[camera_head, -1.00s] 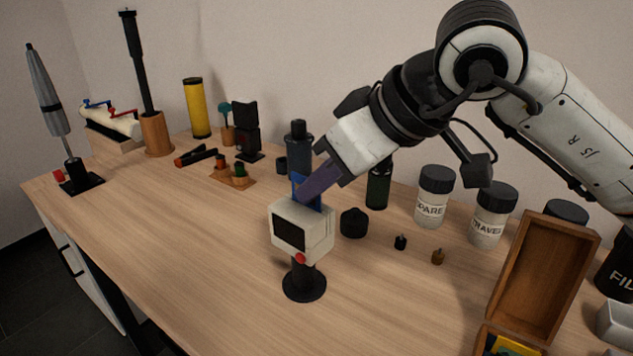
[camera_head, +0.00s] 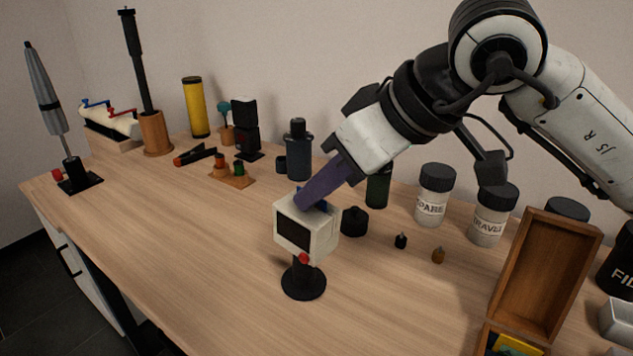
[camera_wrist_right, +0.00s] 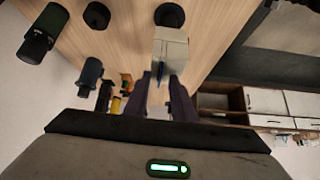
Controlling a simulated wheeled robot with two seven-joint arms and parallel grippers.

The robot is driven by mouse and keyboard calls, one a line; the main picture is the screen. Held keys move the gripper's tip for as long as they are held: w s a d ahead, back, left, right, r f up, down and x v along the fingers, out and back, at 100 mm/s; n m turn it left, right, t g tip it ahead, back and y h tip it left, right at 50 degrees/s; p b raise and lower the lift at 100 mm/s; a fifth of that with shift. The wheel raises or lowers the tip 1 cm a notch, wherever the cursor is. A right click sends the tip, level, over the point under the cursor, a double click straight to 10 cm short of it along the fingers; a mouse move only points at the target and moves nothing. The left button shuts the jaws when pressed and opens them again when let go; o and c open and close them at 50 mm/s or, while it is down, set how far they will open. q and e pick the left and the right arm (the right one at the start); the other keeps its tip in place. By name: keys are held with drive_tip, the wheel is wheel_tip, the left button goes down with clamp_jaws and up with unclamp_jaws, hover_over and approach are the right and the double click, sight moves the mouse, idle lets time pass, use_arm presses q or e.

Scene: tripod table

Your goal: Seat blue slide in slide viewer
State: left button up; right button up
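The slide viewer (camera_head: 322,233) is a cream box with a dark screen and a red knob, on a black round stand. The blue slide (camera_head: 321,205) is at its top, mostly hidden by a purple finger; only small blue bits show above the box. My right gripper (camera_head: 306,202) comes down slantwise from the upper right, its fingertips at the viewer's top. In the right wrist view, the fingers (camera_wrist_right: 160,78) show a gap with a bluish strip between them, and the viewer (camera_wrist_right: 171,50) lies just beyond. Whether they grip the slide is unclear. My left gripper is not in view.
A black round cap (camera_head: 354,221) and a dark green bottle (camera_head: 377,190) stand close behind the viewer. White jars (camera_head: 435,195) and an open wooden box (camera_head: 543,270) are at right. A red and green peg stand (camera_head: 232,176) is at back left. The front left table is clear.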

drive_tip(key=p+v, duration=0.1)
drive_tip(key=v, duration=0.8)
drive_tip(key=shift+r, duration=0.35)
drive_tip(key=shift+w+a, duration=0.1)
